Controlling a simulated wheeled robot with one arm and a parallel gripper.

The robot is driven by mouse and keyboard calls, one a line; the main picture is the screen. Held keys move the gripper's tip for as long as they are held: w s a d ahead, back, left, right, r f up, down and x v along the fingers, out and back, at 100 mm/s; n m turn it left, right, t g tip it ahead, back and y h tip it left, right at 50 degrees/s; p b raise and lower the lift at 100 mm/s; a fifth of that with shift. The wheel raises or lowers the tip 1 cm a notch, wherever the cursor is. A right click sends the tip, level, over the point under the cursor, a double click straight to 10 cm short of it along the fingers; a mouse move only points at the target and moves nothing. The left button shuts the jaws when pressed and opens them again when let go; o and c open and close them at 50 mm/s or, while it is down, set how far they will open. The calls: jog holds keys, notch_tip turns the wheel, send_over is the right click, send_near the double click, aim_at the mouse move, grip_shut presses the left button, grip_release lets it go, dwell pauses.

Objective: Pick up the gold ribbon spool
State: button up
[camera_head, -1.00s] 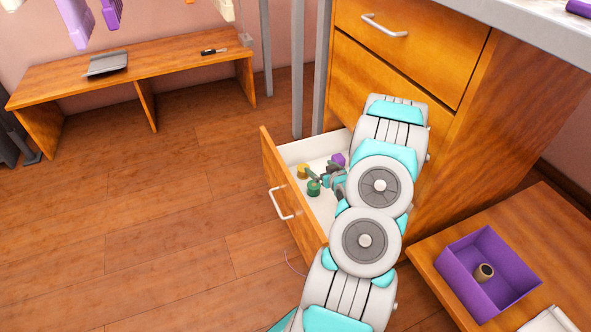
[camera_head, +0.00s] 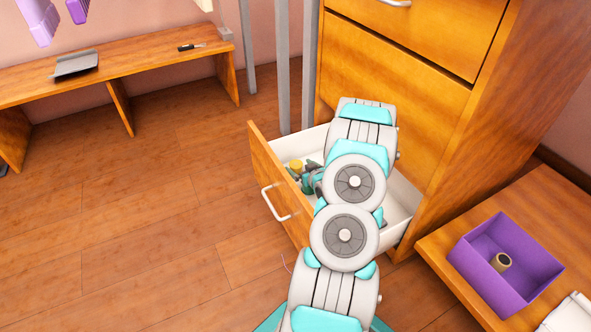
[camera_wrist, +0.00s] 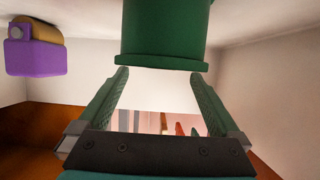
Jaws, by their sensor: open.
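The gold ribbon spool (camera_head: 296,166) stands inside the open drawer, near its left front corner in the head view. My gripper (camera_head: 309,180) is down in the drawer, just to the right of the gold spool and apart from it. In the wrist view my gripper (camera_wrist: 156,88) is open, with nothing held between its fingers. A dark green spool (camera_wrist: 165,30) fills the top middle there, just past the fingertips. A purple piece with a tan round part (camera_wrist: 36,50) shows at the upper left; I cannot tell if the tan part is the gold spool.
The drawer's wooden front (camera_head: 274,182) and white walls (camera_head: 402,205) enclose my gripper closely. A side table at right holds a purple box (camera_head: 478,268) with a tan roll (camera_head: 501,262). A low bench (camera_head: 130,72) stands at the back left. Floor left of the drawer is clear.

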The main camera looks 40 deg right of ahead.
aim_at(295, 163)
jog(key=x, duration=0.4)
jog(key=shift+w+d+f+b, duration=0.2)
jog(key=shift+w+f+b, duration=0.05)
jog(key=shift+f+b, duration=0.15)
jog(key=shift+r, duration=0.1)
jog(key=c, duration=1.4)
jog(key=shift+c, duration=0.2)
jog(key=shift+r, duration=0.1)
